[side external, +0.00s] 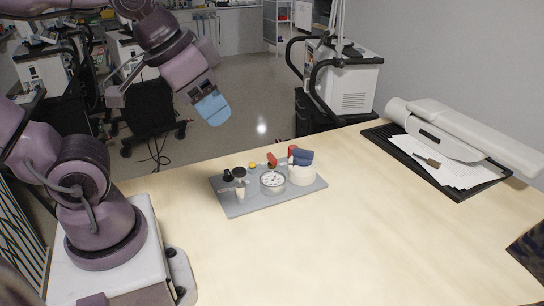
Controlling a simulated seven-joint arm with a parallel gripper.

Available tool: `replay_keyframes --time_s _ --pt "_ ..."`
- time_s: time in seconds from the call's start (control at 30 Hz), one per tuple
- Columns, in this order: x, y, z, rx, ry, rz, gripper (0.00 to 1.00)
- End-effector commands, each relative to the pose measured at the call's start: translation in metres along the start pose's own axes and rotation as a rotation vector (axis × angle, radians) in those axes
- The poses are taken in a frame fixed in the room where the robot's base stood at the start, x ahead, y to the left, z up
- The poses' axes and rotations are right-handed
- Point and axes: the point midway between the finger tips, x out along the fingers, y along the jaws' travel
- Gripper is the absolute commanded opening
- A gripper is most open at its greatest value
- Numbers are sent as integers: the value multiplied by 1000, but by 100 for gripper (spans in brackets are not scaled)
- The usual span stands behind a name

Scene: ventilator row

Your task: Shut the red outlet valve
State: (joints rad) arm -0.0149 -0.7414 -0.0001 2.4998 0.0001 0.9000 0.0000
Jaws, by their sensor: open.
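A grey board (242,207) lies on the table with several fittings on it. A small red handle (272,160) stands at its back middle, behind a round dial gauge (272,181). A second red part (292,151) shows at the back right, partly hidden by a dark blue part (303,157) on a white cylinder (302,175). I cannot tell which red part is the outlet valve, or how far it is turned. My gripper (212,109), light blue at its end, is open and empty, raised up and left of the board, apart from everything on it.
Black-topped fittings (240,174) and a small orange-yellow part (252,166) share the board. A black tray (463,192) with papers and a white device (450,135) is at the right. The table (350,245) is clear in front.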

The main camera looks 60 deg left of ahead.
Motion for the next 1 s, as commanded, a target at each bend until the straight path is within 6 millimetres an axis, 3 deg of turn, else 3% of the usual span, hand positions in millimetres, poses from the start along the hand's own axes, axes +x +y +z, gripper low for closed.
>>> replay_keyframes --time_s 0.17,0.37,0.57,0.7,1.0 --pt "27 -18 -4 -77 -137 -31 43" --pt "65 -56 -40 -242 -281 -69 43" --pt "116 -109 -73 -488 -388 -118 43" --pt "160 -152 -86 -688 -445 -163 43" --pt "257 -243 -89 -1143 -496 -286 43"
